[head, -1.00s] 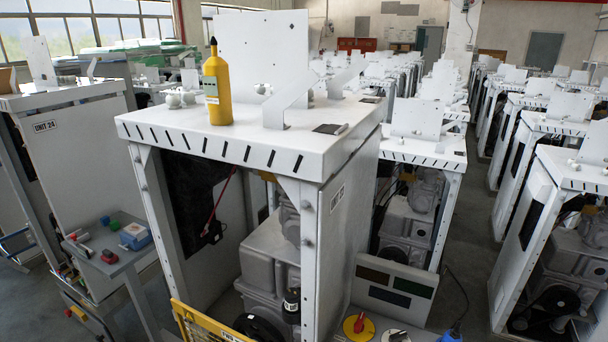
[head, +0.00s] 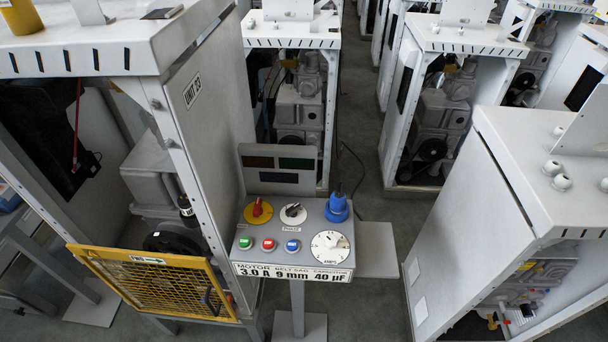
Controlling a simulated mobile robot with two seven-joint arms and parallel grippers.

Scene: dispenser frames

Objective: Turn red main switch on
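The red main switch (head: 257,207) is a red rotary handle on a round yellow plate. It sits at the upper left of a grey control panel (head: 325,259) on a stand, right of the dispenser frame. The handle looks roughly upright, tilted a little; its marked position is too small to read. Neither of my grippers shows in the head view.
The panel also bears a black-handled selector (head: 293,211), a blue plug (head: 337,207), a white dial (head: 330,247), and green (head: 245,242), red (head: 268,244) and blue (head: 292,245) buttons. A yellow mesh guard (head: 150,285) stands to its left.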

